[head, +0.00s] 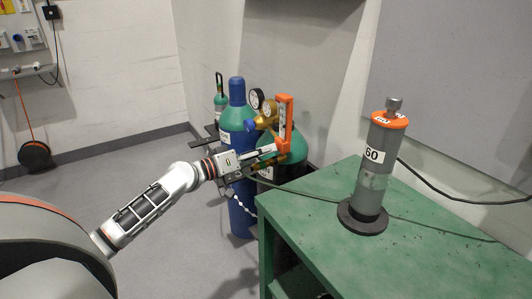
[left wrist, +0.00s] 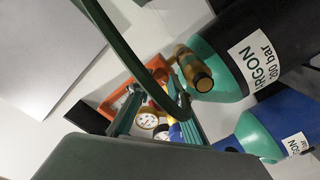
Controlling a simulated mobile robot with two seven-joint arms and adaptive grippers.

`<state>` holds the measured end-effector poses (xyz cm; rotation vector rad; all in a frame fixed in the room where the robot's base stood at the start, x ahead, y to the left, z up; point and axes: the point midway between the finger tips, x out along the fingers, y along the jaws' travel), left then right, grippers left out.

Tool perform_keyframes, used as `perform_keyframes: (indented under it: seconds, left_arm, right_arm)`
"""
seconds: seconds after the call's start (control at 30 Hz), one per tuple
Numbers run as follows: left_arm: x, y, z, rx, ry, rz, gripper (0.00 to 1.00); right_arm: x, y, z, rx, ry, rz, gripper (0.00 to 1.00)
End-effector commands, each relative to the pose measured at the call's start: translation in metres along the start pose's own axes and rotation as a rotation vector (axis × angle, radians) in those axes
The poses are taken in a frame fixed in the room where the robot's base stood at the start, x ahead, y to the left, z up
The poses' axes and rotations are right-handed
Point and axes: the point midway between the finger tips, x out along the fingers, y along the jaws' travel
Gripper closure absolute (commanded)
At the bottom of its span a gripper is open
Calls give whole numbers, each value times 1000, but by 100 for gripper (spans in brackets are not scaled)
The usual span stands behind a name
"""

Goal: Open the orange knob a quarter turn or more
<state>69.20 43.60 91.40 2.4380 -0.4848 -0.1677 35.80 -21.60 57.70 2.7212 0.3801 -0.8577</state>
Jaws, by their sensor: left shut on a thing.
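An orange part (head: 285,115), tall and bar-like, stands beside the brass regulator at the gas cylinders. It appears to be the orange knob, seen edge-on. My left gripper (head: 268,152) reaches it from the left and is at its lower part. In the left wrist view the orange part (left wrist: 120,99) shows between and beyond the fingers of the left gripper (left wrist: 160,112). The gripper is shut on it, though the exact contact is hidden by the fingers. My right gripper is in neither view.
Blue-green gas cylinders (head: 236,185) stand behind the gripper, with a pressure gauge (head: 257,98) close to the orange part. A green table (head: 310,220) is at the right, bearing a grey cylinder (head: 372,175) marked 60 with an orange collar. Open floor lies at the left.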

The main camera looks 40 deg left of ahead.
Motion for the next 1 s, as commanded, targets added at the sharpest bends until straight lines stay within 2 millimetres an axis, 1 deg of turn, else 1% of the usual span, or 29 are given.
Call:
perform_keyframes:
  seconds: [0.2, 0.5, 0.7, 1.0]
  left_arm:
    - [0, 0, -2, -176, 1, 0, 100]
    - [0, 0, -2, -336, 3, 1, 100]
    - [0, 0, -2, -383, 3, 1, 100]
    - [0, 0, -3, -397, 4, 1, 100]
  right_arm:
    - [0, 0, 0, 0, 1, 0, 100]
    - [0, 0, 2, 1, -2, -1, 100]
    - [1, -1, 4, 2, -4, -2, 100]
    - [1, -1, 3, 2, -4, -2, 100]
